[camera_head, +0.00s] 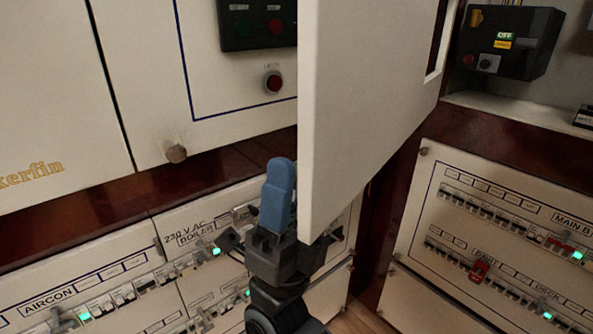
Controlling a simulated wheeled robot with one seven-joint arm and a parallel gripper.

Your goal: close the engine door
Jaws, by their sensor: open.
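The engine door appears to be the large white panel (365,110) standing open in the middle of the view, with a cut-out near its right side. Its free edge and lower corner point towards me. My gripper (278,198) is low in the centre, pointing up, just left of the door's lower free edge. One blue finger shows; the other is hidden, apparently behind the door. My gripper is open. I cannot tell whether it touches the door. The open compartment at the right holds a black switch box (508,42) with an OFF label.
Breaker panels lie low at left (95,295) and right (500,240), with rows of switches and green lights. A white cabinet front (55,90) with a round knob (176,153) fills the upper left. A red button (273,82) sits left of the door.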

